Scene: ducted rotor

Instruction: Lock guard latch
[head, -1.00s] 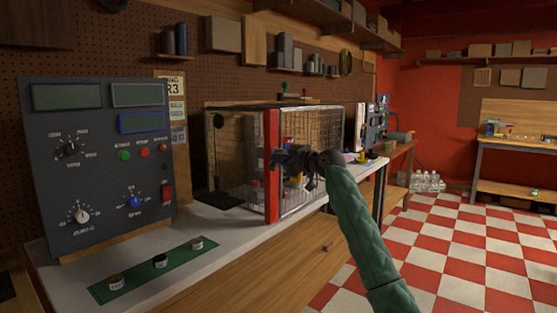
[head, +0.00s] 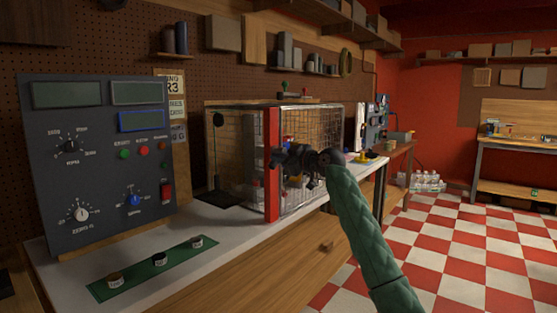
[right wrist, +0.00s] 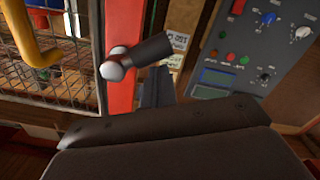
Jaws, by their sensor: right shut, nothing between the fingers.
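The guard is a wire-mesh cage (head: 318,140) on the bench with a red upright post (head: 271,190) at its front corner. The red post also shows in the right wrist view (right wrist: 120,20). The latch (right wrist: 135,57), a dark handle with a pale round knob, sits across the post there and points up to the right. My right gripper (head: 279,157) is in front of the post, at latch height, shut and empty. In the right wrist view the gripper (right wrist: 155,88) shows just below the latch handle; I cannot tell whether they touch. In the head view my gripper hides the latch. My left gripper is out of view.
A grey control panel (head: 95,110) with knobs and buttons stands left of the cage. A green strip (head: 155,268) with several small knobs lies on the white bench top (head: 215,228).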

